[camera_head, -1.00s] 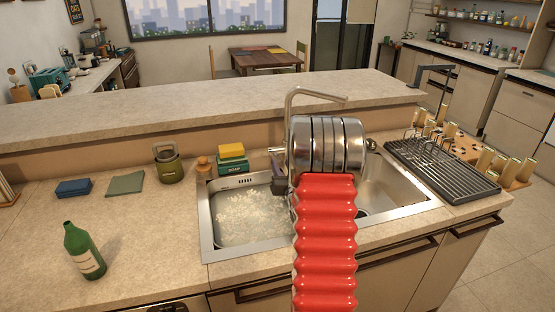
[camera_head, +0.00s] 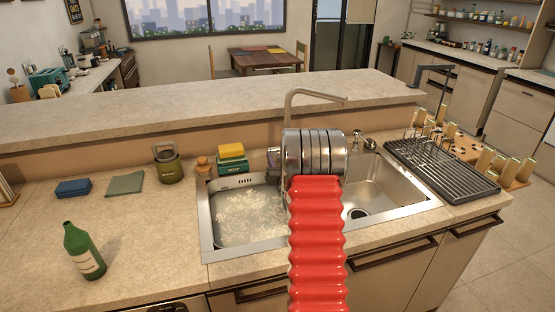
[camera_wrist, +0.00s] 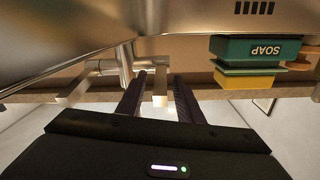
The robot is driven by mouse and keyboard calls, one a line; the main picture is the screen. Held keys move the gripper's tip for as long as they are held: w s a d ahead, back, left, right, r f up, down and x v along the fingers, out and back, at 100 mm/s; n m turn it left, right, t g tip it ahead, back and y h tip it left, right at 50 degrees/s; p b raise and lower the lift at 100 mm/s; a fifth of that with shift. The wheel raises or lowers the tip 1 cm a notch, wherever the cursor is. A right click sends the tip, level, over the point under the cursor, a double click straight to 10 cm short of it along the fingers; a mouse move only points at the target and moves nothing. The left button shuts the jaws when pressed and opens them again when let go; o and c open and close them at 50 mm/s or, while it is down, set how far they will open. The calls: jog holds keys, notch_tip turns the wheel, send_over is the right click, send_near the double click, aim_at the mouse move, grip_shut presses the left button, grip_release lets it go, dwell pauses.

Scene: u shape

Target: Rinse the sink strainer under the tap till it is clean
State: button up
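My gripper (camera_wrist: 158,78) shows two dark fingers, apart, in the wrist view, with no strainer between them. In the head view my silver wrist and red arm hide most of it, over the sink's middle. The tap (camera_head: 318,95) arches up behind my wrist; its metal base (camera_wrist: 125,65) shows just beyond the fingers, with a pale bar in line with the gap. I cannot tell whether the fingers touch it. The sink (camera_head: 207,235) has foamy water in its left basin. The right basin looks empty, with a dark round drain (camera_head: 357,213). I cannot make out a separate strainer.
A soap box and yellow sponge (camera_head: 231,158) stand behind the left basin, also in the wrist view (camera_wrist: 255,50). A green bottle (camera_head: 84,250), blue sponge (camera_head: 73,188), cloth (camera_head: 125,184) and green canister (camera_head: 168,165) are left. A drying rack (camera_head: 440,170) is right.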

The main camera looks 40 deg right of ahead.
grip_shut()
dwell(0.6)
